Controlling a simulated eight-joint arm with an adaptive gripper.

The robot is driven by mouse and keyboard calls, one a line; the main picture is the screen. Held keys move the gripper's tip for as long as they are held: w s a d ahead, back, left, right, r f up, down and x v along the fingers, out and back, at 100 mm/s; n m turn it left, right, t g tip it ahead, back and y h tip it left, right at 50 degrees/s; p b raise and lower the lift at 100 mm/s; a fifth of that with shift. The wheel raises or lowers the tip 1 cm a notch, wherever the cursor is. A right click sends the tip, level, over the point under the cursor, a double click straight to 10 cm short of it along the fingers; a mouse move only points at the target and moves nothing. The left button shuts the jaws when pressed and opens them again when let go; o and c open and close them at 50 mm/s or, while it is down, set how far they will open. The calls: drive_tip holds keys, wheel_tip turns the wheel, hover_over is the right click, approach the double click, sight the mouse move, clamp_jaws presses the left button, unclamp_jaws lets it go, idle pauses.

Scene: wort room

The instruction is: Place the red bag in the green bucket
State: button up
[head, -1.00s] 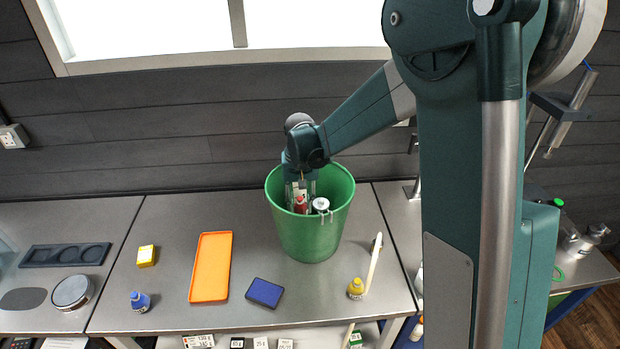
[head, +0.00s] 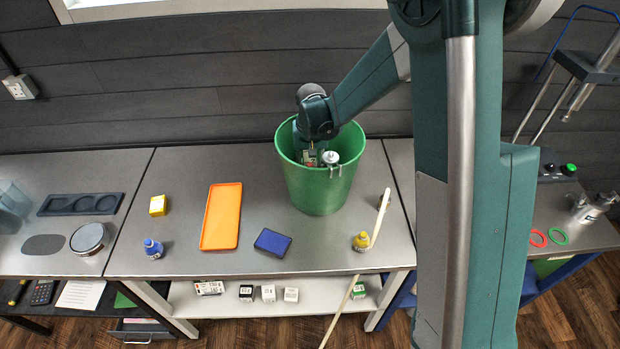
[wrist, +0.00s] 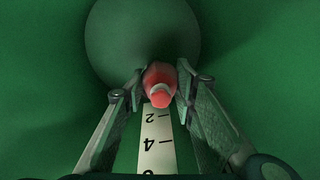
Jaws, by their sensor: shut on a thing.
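The green bucket (head: 318,194) stands upright at the back of the steel table. My gripper (head: 310,161) reaches down inside it, with its lower part hidden by the rim and front wall. In the wrist view, my gripper's fingers (wrist: 161,84) are shut on a small red thing with a pale ring, taken as the red bag (wrist: 158,99). Green bucket wall surrounds it, and a darker round area, likely the bucket floor, shows beyond. I cannot tell whether the red bag touches the floor.

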drive_tip(key=shift+f, duration=0.2)
drive_tip(key=shift+f, duration=1.8)
drive_tip(key=shift+f, duration=0.15)
drive_tip(key=o, duration=0.9)
drive_tip(key=shift+o, duration=0.3)
drive_tip(key=shift+d+r, duration=0.1)
drive_tip(key=shift+r, duration=6.05)
